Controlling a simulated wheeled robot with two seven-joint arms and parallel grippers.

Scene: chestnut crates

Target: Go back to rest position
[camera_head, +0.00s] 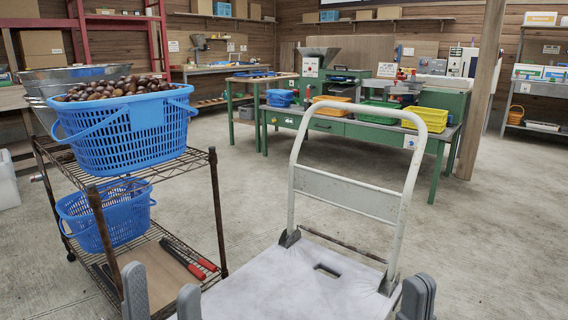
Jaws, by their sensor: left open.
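My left gripper (162,297) shows at the bottom edge, left of centre. Its two grey fingers stand apart with nothing visible between them. My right gripper (417,297) shows at the bottom edge, right of centre. Its grey fingers overlap in this view, so its opening is unclear. I see nothing held in it. The rest of both arms is out of the picture. The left gripper appears in front of the wire rack's lower right part, and the right one beside the trolley's right side.
A wire rack (218,205) at left carries a blue basket (130,135) of chestnuts (115,88), with an empty blue basket (122,212) and red-handled tool (190,262) below. A white trolley (300,285) is in front. Green benches (350,128) stand behind; floor at right is clear.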

